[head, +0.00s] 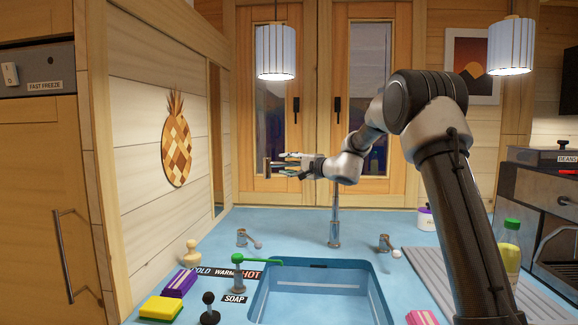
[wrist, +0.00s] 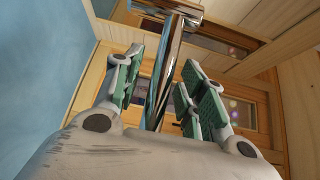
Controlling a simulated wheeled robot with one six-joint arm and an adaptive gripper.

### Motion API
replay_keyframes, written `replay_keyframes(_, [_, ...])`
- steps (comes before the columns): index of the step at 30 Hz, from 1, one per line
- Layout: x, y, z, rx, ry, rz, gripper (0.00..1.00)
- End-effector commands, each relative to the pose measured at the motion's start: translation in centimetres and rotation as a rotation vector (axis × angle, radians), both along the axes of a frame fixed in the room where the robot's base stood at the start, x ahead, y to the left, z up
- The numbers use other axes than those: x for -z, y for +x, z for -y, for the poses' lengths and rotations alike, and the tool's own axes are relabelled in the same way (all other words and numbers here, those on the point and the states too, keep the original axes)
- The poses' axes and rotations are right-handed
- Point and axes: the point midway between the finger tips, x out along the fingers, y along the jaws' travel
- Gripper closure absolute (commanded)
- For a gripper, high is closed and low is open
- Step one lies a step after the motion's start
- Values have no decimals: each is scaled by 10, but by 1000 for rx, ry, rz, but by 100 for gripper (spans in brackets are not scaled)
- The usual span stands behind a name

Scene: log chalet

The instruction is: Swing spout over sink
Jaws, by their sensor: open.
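The chrome tap stands behind the sink, its column (head: 334,232) rising from the counter and its upper part hidden by my arm. In the wrist view the spout (wrist: 175,58) is a shiny tube running up between my fingers, with a crosswise end piece at the top. In the head view that end piece (head: 267,167) shows just left of my fingertips. My gripper (head: 284,164) is open, its green-padded fingers (wrist: 160,85) on either side of the spout with gaps visible. The blue sink basin (head: 376,310) lies below, in front of the tap.
Two small tap handles (head: 242,238) (head: 386,243) flank the column. A green-topped soap dispenser (head: 238,272) stands at the sink's left edge, with sponges (head: 160,309) farther left. A bottle (head: 508,250) and coffee machine (head: 545,215) are right. Two lamps (head: 276,52) (head: 510,46) hang above.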

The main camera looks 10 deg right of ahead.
Motion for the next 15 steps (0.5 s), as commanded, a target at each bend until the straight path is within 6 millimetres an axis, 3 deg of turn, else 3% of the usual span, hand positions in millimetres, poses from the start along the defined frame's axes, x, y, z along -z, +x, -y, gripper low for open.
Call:
replay_keyframes(5, [0, 0, 0, 0, 0, 0, 59])
replay_keyframes(12, [0, 0, 0, 0, 1, -1, 100])
replay_keyframes(15, [0, 0, 0, 0, 1, -1, 100])
